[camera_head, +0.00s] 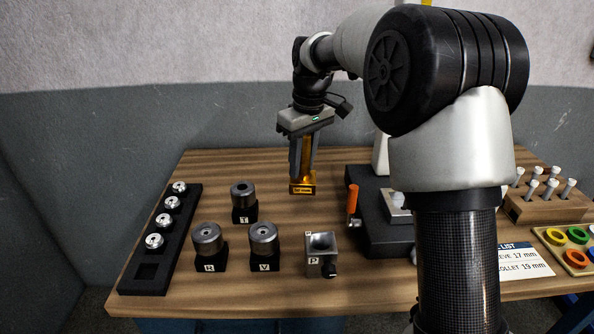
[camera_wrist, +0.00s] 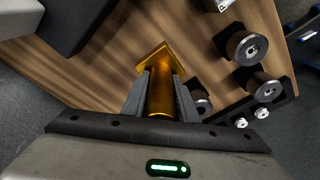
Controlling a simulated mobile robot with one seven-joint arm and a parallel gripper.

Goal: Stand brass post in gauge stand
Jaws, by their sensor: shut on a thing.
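The brass post (camera_wrist: 160,95) is a gold cylinder, held upright between the two fingers of my gripper (camera_wrist: 161,92). In the head view my gripper (camera_head: 303,165) points down over the back middle of the table, shut on the post. At the post's lower end is a square gold base (camera_head: 302,189) with a small label that I cannot read surely; it also shows in the wrist view (camera_wrist: 163,58). I cannot tell whether this square is the post's own foot or the gauge stand, nor whether it touches the table. The fingers hide part of the post.
Dark-based cylinders marked T (camera_head: 243,200), R (camera_head: 208,245) and V (camera_head: 264,245) stand left. A grey block marked P (camera_head: 321,252) is in front. A black rack (camera_head: 150,272) lines the left edge. An orange-handled piece (camera_head: 352,203) stands right, beside a dark fixture (camera_head: 372,235).

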